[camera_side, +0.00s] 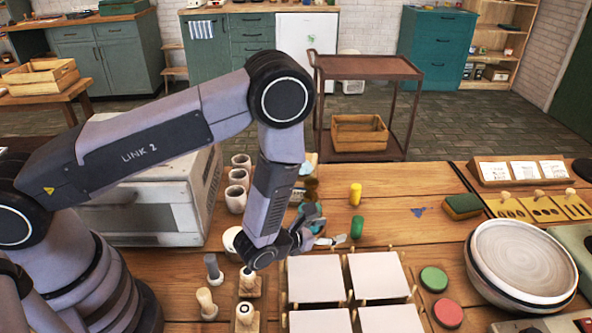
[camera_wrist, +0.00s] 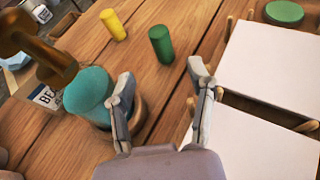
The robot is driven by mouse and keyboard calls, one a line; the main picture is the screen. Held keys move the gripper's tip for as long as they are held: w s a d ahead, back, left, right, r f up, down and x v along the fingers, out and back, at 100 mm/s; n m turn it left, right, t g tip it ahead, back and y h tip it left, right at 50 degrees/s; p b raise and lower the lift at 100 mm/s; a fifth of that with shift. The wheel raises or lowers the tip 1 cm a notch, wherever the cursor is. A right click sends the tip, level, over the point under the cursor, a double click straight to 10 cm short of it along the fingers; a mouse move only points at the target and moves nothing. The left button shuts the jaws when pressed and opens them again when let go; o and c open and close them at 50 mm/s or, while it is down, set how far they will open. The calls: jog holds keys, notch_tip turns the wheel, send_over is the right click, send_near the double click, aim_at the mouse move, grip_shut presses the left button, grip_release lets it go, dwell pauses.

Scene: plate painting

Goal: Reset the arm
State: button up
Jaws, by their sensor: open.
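My gripper (camera_wrist: 160,88) is open, its two fingers spread with nothing between them. In the side view my gripper (camera_side: 338,240) hangs over the table just behind the white square plates. Those white plates (camera_side: 316,279) lie in a rack with wooden pegs, and they fill the right of the wrist view (camera_wrist: 268,75). In the wrist view, a teal rounded thing (camera_wrist: 88,90) on a wooden base is close by the left finger; I cannot tell whether they touch.
A green cylinder (camera_wrist: 161,45) and a yellow cylinder (camera_wrist: 113,24) stand behind the gripper. Wooden-handled stamps (camera_side: 207,303), green and red discs (camera_side: 434,279) and a stack of round dishes (camera_side: 520,258) surround the rack. A grey oven-like box (camera_side: 150,200) stands left. Bare wood shows at back right.

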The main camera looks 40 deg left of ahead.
jog(key=shift+v, duration=0.85)
